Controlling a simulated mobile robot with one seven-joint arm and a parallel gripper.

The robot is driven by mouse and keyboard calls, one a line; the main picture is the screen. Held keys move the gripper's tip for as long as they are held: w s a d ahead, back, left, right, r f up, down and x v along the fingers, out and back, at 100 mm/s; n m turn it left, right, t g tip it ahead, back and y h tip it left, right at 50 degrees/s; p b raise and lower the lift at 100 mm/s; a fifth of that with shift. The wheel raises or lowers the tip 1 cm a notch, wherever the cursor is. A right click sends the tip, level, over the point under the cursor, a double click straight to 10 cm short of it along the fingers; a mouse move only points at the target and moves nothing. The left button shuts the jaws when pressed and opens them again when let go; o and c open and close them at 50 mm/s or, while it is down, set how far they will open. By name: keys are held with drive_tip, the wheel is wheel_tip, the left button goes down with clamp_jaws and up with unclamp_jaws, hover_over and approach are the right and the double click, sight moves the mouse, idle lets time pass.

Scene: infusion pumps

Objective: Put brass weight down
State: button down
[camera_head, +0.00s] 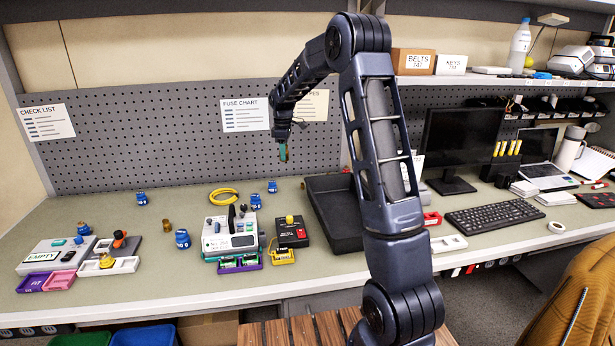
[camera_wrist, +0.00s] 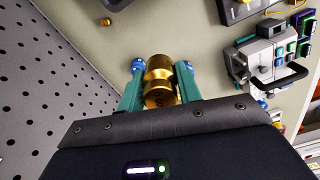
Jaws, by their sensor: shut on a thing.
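My gripper (camera_head: 283,152) is raised above the back of the bench, in front of the pegboard. In the wrist view my gripper (camera_wrist: 160,85) has its teal fingers shut on a brass weight (camera_wrist: 160,80), a ridged golden cylinder. The weight is held between the fingers, clear of the bench top (camera_head: 330,275). In the head view the held weight is too small to make out.
A white infusion pump (camera_head: 228,240) stands mid-bench, with a yellow ring (camera_head: 224,197) behind it. Another small brass piece (camera_head: 166,225) stands left of it, near several blue pieces (camera_head: 183,239). A black tray (camera_head: 335,215) lies to the right.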

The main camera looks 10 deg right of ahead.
drive_tip(key=s+d+r+n, duration=0.1)
drive_tip(key=s+d, duration=0.2)
drive_tip(key=d, duration=0.4)
drive_tip(key=s+d, duration=0.3)
drive_tip(key=d, duration=0.3)
drive_tip(key=n, duration=0.2)
hover_over(351, 215)
wheel_tip(351, 215, down, 20)
drive_tip(key=shift+w+d+f, duration=0.1)
drive_tip(key=shift+w, duration=0.05)
drive_tip(key=shift+f, duration=0.15)
drive_tip(key=c, duration=1)
unclamp_jaws()
drive_tip(key=shift+o, duration=0.2)
